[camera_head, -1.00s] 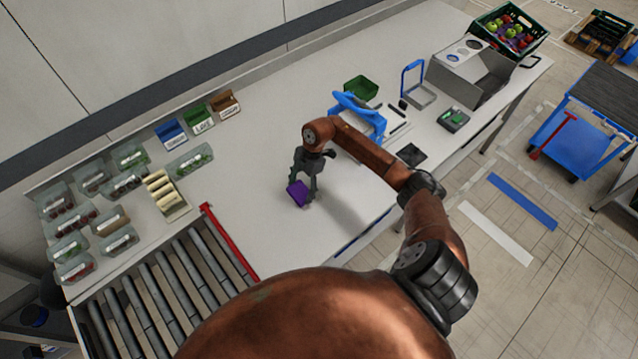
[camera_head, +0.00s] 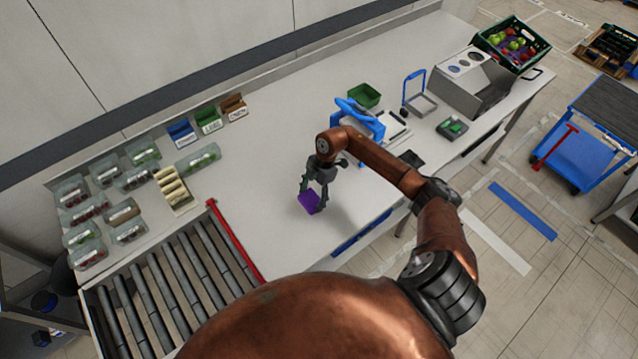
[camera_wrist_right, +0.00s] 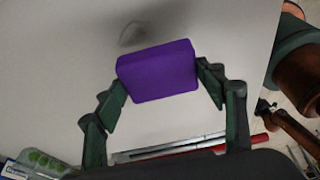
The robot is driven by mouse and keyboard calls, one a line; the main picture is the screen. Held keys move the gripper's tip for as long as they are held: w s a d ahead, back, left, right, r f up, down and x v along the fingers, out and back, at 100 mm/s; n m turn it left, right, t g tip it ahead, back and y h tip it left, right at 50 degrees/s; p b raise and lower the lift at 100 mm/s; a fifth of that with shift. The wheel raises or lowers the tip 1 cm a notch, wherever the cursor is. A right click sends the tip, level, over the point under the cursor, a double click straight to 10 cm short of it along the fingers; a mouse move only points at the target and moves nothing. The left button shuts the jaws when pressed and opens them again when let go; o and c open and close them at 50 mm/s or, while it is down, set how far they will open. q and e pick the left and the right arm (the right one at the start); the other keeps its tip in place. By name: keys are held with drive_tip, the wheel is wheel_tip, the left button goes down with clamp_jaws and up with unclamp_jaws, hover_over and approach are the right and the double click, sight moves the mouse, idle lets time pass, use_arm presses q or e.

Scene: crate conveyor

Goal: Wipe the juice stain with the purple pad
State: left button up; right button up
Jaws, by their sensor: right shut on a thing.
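The purple pad (camera_head: 309,202) is held at the fingertips of my right gripper (camera_head: 314,190), low over the white worktop. The right wrist view shows the pad (camera_wrist_right: 158,71) squeezed between the two fingers of the gripper (camera_wrist_right: 160,80). I cannot tell whether the pad touches the worktop. A small greyish mark (camera_wrist_right: 131,34) lies on the white surface just beyond the pad in the wrist view. I cannot tell whether it is the juice stain or a shadow. No stain is clear in the head view. My left gripper is not in view.
A roller conveyor (camera_head: 172,293) with a red rail (camera_head: 236,243) lies to the left. Clear containers (camera_head: 105,174) stand at the far left. A blue-handled item (camera_head: 360,118) and a green bin (camera_head: 364,96) stand behind my arm. The worktop left of the pad is clear.

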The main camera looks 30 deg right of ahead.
wheel_tip(320, 180, up, 3)
drive_tip(key=shift+p, duration=0.95)
drive_tip(key=shift+r+p, duration=0.85)
drive_tip(key=shift+r, duration=0.15)
